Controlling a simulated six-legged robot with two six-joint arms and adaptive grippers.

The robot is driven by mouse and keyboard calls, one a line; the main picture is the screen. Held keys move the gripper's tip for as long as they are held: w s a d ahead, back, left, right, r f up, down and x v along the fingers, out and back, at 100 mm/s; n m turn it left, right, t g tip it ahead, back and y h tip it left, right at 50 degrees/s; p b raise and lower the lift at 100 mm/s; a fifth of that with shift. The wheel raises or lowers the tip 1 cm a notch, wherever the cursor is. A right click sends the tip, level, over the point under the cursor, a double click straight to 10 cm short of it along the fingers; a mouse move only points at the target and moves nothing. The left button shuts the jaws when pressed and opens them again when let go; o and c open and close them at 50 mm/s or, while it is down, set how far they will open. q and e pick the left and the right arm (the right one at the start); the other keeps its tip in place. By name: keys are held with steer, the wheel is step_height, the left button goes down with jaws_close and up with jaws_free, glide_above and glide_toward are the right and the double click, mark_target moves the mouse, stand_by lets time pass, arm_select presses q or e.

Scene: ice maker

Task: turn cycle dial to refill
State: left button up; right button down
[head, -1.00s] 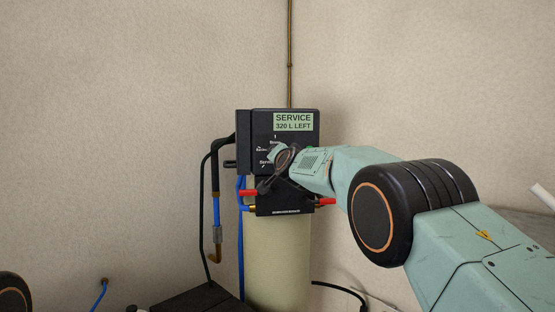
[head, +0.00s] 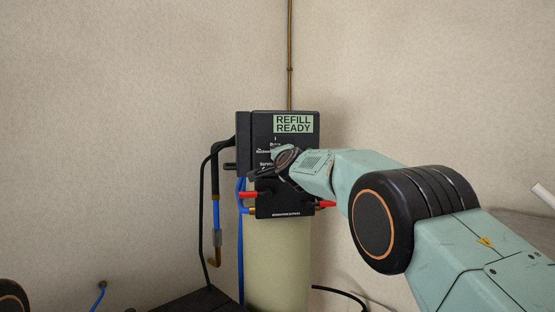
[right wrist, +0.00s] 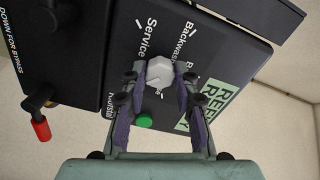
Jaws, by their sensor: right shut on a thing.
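The black control head (head: 245,140) sits on top of a cream tank. Its green display (head: 293,124) reads "REFILL READY". The grey faceted cycle dial (right wrist: 160,72) shows in the right wrist view, with "Service", "Backwash" and other labels around it, one partly covered. In the head view the dial is hidden behind my right gripper (head: 283,160). In the right wrist view my right gripper (right wrist: 160,85) has its two fingers on either side of the dial and is shut on it. My left gripper is not in view.
A green button (right wrist: 143,120) is beside the right gripper's finger. A red-tipped lever (right wrist: 41,130) is near the "DOWN FOR BYPASS" label. The cream tank (head: 275,265) stands below, with blue and black hoses at its left. Plain walls stand behind.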

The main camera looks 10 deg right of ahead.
steer(key=shift+d, duration=0.1)
steer(key=c, duration=1.4)
jaws_free()
steer(key=shift+c, duration=0.2)
steer(key=o, duration=0.4)
steer(key=shift+s+d+r, duration=0.1)
steer(key=shift+s, duration=0.1)
steer(key=shift+w, duration=0.15)
steer(key=shift+s+a, duration=0.15)
steer(key=shift+s, duration=2.9)
steer(key=shift+s+a, duration=0.1)
steer(key=shift+s, duration=2.95)
